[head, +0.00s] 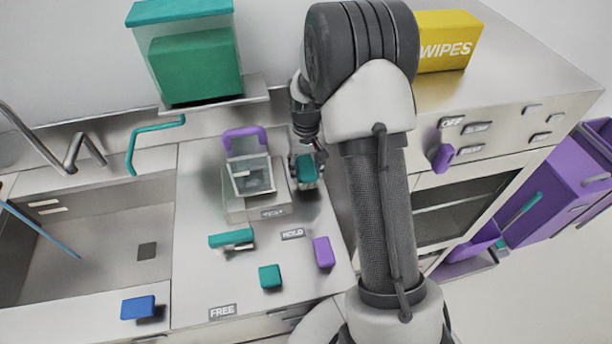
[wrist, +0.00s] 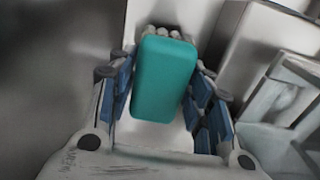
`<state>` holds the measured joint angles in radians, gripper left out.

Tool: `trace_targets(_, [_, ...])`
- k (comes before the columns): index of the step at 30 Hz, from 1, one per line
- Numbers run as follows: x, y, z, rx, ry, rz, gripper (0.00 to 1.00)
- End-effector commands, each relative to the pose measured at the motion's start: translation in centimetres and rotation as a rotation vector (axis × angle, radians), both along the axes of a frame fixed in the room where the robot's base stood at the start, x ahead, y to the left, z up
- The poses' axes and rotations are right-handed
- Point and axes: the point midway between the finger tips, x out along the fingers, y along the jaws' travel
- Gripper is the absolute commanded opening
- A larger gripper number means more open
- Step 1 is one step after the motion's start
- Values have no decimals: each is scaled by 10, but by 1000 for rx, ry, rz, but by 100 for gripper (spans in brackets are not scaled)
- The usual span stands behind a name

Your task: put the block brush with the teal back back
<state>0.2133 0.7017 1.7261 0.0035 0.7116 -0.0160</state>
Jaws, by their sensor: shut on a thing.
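My gripper (head: 304,152) is shut on a block brush with a teal back (head: 306,168), at the right side of a grey stand on the counter. In the wrist view the teal back (wrist: 165,78) faces the camera, between the blue-padded fingers of my gripper (wrist: 165,100). Pale tufts show past its far end. I cannot tell whether the brush touches the counter. Another teal-topped piece (head: 231,238) with a pale underside and a small teal block (head: 270,276) lie on the counter nearer the front.
A purple block (head: 323,252) lies near the HOLD label (head: 293,234). A green-filled container (head: 195,65) is behind.

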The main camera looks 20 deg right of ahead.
Motion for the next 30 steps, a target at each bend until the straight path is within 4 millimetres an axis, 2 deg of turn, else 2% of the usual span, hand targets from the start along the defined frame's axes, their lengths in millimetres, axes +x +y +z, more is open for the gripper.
trace_targets(3, [-1,0,-23,1,4,0,16])
trace_targets(5, [-1,0,-29,1,3,0,16])
trace_targets(16, [0,0,-33,0,1,0,16])
trace_targets(17, [0,0,-33,0,2,0,47])
trace_targets(21, [-1,0,-32,0,2,0,55])
trace_targets(30, [0,0,-31,0,1,0,55])
